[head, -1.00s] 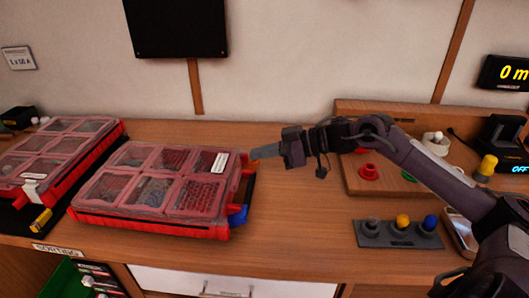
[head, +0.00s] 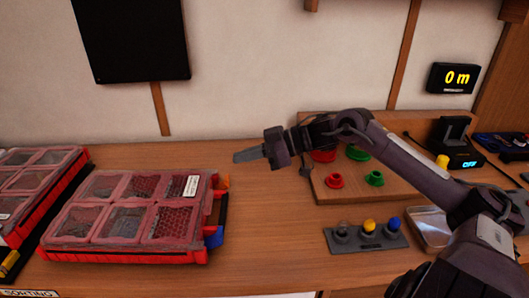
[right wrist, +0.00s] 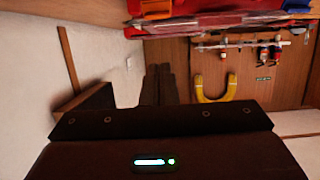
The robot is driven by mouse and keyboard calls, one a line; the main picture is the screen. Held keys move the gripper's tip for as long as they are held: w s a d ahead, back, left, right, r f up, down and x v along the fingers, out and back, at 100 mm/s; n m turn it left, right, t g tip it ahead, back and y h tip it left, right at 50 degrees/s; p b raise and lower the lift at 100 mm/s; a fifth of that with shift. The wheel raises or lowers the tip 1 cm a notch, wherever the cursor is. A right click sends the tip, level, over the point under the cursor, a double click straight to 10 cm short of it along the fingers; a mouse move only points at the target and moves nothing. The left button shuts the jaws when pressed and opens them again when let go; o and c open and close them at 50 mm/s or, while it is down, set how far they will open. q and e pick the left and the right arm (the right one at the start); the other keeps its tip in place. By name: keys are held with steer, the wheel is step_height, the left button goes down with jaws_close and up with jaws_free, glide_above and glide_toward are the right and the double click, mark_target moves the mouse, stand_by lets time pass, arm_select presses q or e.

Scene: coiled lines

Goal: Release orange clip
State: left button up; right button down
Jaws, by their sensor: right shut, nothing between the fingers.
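The orange clip (head: 223,181) is on the right side of the near red organizer case (head: 130,256), toward its back corner. A blue clip (head: 214,237) is on the same side, nearer the front. I cannot tell whether the orange clip is latched. My right gripper (head: 243,156) is shut and empty, above and to the right of the orange clip, apart from it. In the right wrist view the orange clip (right wrist: 155,8) and the blue clip (right wrist: 297,5) show at the top edge, beyond the dark fingers. My left gripper is not in view.
A second red case (head: 40,215) stands at the left. A wooden board (head: 400,190) with red and green knobs is at the right, behind a grey block (head: 366,238) with coloured knobs. The bench between the case and these is clear.

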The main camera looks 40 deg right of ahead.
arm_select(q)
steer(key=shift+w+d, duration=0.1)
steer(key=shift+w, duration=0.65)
arm_select(e)
steer(key=v, duration=0.4)
steer(key=shift+s+d, duration=0.25)
steer(key=shift+s, duration=0.05)
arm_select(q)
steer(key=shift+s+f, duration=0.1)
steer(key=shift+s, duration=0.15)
arm_select(e)
steer(key=shift+f, duration=0.1)
